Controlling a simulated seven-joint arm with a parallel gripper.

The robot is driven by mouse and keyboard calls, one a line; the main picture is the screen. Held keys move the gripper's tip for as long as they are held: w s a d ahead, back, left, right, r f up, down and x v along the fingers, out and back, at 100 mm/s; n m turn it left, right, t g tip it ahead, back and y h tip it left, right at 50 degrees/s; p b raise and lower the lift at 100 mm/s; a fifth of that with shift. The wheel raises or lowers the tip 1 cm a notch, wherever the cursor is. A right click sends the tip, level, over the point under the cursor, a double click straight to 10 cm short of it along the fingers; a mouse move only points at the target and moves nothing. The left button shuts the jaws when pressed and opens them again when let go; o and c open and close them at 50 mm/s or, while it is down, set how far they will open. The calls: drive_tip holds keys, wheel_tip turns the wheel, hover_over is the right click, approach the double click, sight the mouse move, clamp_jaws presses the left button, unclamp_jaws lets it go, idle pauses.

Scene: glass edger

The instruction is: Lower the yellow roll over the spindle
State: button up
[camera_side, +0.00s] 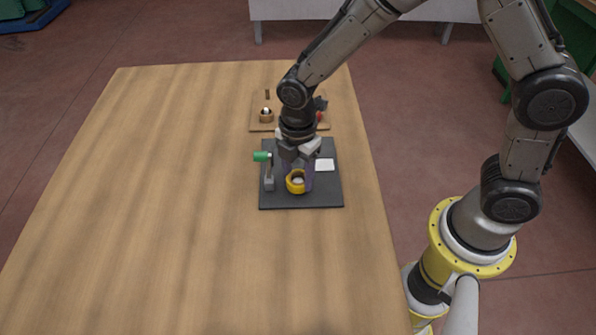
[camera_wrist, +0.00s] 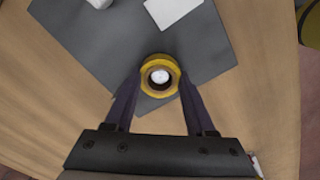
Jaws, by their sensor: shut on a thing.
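The yellow roll (camera_side: 295,187) is at the front part of the dark grey base plate (camera_side: 325,195), between the purple fingers of my gripper (camera_side: 299,184). In the wrist view the roll (camera_wrist: 147,76) sits between the fingertips (camera_wrist: 160,78), and my gripper is shut on it. A pale round spindle top (camera_wrist: 160,77) shows inside the roll's hole, and it also shows in the side view (camera_side: 298,181). The roll appears around the spindle. How far down it sits and whether it touches the plate I cannot tell.
A lever with a green handle (camera_side: 262,156) stands on the plate's left side. Behind is a wooden tray (camera_side: 258,127) with a small round part (camera_side: 266,115). The table (camera_side: 160,200) is clear to the left.

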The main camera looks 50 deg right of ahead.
idle(0.3)
drive_tip(key=o, duration=1.4)
drive_tip(key=s+d+r+m+t, duration=0.1)
drive_tip(key=d+r, duration=0.1)
drive_tip(key=r, duration=0.8)
drive_tip(key=d+r+t, duration=0.1)
drive_tip(key=d+r, duration=0.1)
drive_tip(key=r, duration=0.7)
drive_tip(key=s+d+r+m+t, duration=0.2)
drive_tip(key=s+d+r+m, duration=0.3)
drive_tip(key=s+d, duration=0.15)
drive_tip(key=s+d+f+m, duration=0.1)
drive_tip(key=s+m, duration=0.2)
drive_tip(key=m, duration=0.1)
drive_tip(key=s+f+m+t, duration=0.1)
drive_tip(key=s+m, duration=0.3)
drive_tip(key=s+d+f+m, duration=0.1)
drive_tip(key=s+m, duration=0.2)
drive_tip(key=m, duration=0.2)
drive_tip(key=shift+s+d+f+t, duration=0.2)
drive_tip(key=shift+d+f+t, duration=0.1)
drive_tip(key=shift+f, duration=0.05)
